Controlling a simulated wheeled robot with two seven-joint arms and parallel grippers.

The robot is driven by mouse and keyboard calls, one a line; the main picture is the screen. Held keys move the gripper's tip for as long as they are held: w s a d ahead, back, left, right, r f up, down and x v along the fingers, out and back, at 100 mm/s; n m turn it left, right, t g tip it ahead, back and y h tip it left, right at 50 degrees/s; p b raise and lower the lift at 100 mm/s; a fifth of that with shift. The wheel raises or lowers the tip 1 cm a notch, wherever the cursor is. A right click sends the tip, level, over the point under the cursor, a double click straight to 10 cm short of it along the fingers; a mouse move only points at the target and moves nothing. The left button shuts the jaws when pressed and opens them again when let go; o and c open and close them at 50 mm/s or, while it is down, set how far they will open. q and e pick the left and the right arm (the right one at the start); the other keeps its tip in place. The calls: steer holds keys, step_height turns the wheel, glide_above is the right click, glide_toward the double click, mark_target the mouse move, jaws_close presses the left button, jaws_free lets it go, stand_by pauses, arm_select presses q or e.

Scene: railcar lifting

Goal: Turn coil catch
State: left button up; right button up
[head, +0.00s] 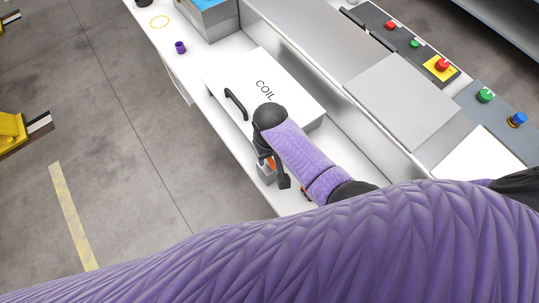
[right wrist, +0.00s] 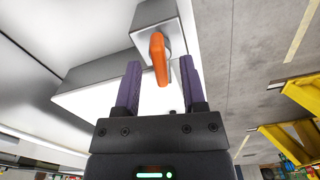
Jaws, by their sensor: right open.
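The coil catch is an orange lever (right wrist: 159,56) on a grey block (right wrist: 146,22). In the right wrist view the lever lies between the two purple fingers of my right gripper (right wrist: 158,66), which is open, with a visible gap on each side. In the head view the orange lever (head: 270,162) shows only in part behind my right gripper (head: 276,172), at the near end of the white box marked COIL (head: 270,68). My left gripper is not in view.
The COIL box has a black handle (head: 236,104) on top. A small purple cup-like piece (head: 180,47) and a blue-topped grey box (head: 208,22) stand further up the white bench. A button panel (head: 410,40) lies to the right. Open floor is at left.

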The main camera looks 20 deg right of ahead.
steer(key=shift+f, duration=0.1)
jaws_close()
